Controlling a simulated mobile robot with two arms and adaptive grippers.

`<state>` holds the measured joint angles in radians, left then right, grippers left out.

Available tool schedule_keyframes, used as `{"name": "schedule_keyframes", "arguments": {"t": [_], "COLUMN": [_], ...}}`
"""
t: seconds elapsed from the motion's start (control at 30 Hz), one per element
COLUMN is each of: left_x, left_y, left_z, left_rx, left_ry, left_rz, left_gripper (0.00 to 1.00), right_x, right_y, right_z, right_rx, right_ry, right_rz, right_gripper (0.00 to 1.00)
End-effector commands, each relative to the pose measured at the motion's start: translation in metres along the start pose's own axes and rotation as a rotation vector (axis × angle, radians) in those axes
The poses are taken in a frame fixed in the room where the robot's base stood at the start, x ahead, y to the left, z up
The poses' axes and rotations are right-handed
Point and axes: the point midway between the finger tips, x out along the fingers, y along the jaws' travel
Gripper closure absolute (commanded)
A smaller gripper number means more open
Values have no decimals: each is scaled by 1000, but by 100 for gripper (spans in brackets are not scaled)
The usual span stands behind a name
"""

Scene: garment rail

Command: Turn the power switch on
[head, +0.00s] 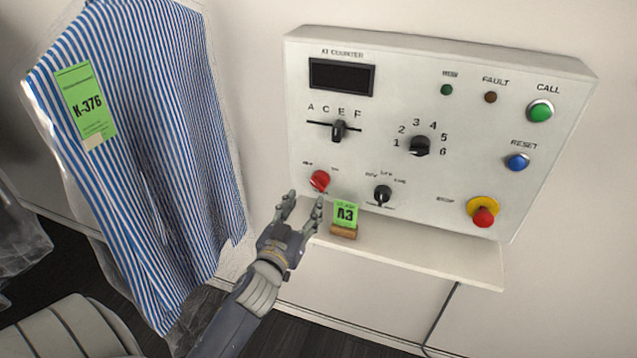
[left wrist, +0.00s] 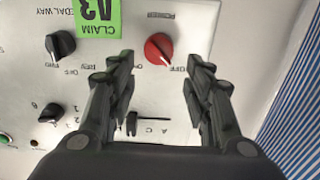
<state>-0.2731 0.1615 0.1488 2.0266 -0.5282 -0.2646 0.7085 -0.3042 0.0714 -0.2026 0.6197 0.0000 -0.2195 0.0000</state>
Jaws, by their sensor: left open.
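The red rotary power switch (head: 320,181) sits at the lower left of the white control panel (head: 300,110). In the left wrist view the red knob (left wrist: 159,48) lies between and beyond the fingertips, with a white pointer mark toward the "OFF" label. My left gripper (head: 299,206) is open and empty, just below and left of the switch. Its two fingers also show in the left wrist view (left wrist: 161,68), spread to either side of the knob and apart from it. My right gripper is not in view.
A green A3 claim tag (head: 346,214) stands in a wooden block on the shelf (head: 440,263) beside my fingers. A black knob (head: 382,194) and red stop button (head: 483,213) are to the right. A striped shirt (head: 160,130) hangs at left.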

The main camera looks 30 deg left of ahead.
Motion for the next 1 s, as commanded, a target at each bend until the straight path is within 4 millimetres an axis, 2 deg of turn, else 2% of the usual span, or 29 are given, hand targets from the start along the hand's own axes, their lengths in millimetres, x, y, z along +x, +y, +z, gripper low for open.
{"name": "schedule_keyframes", "arguments": {"t": [0.03,0.2,0.4,0.6,0.87,0.9,1.0], "left_x": [11,41,67,78,79,79,79], "left_y": [0,0,1,1,1,1,1], "left_z": [-3,-2,-1,0,1,1,1], "left_rx": [1,1,0,-1,0,0,0], "left_ry": [2,0,0,-1,-2,-2,-1], "left_rz": [1,0,1,1,1,1,1], "left_gripper": [54,54,54,54,54,56,79], "right_x": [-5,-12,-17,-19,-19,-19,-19], "right_y": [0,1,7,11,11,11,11], "right_z": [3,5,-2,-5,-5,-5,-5], "right_rx": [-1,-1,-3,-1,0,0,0], "right_ry": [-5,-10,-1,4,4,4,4], "right_rz": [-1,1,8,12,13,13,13], "right_gripper": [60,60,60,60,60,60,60]}}
